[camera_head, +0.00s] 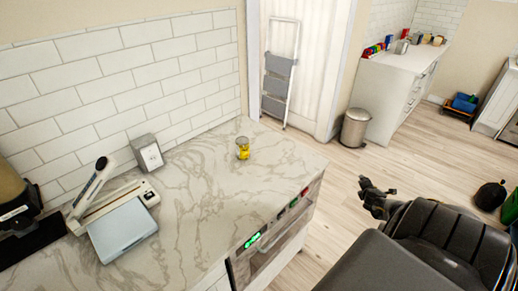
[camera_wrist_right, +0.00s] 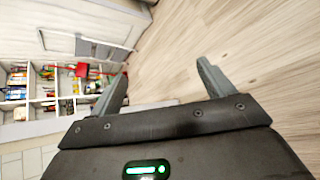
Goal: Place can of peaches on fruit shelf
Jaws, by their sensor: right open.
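A small can with a yellow label (camera_head: 243,148) stands upright on the marble counter (camera_head: 195,200), near its back edge; its print is too small to read. My right gripper (camera_head: 372,195) is out over the floor to the right of the counter, well apart from the can. In the right wrist view my right gripper (camera_wrist_right: 160,78) has its two fingers spread with nothing between them. White shelving (camera_wrist_right: 32,104) with several colourful items shows at the left of that view; I cannot tell which shelf is for fruit. My left gripper is not in view.
A scale-like device (camera_head: 122,230) and a grey box (camera_head: 147,152) stand on the counter's left part. A step ladder (camera_head: 279,75) leans at the back. A metal bin (camera_head: 355,128) stands beside a far white counter (camera_head: 405,60). Open wooden floor (camera_head: 330,165) lies between.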

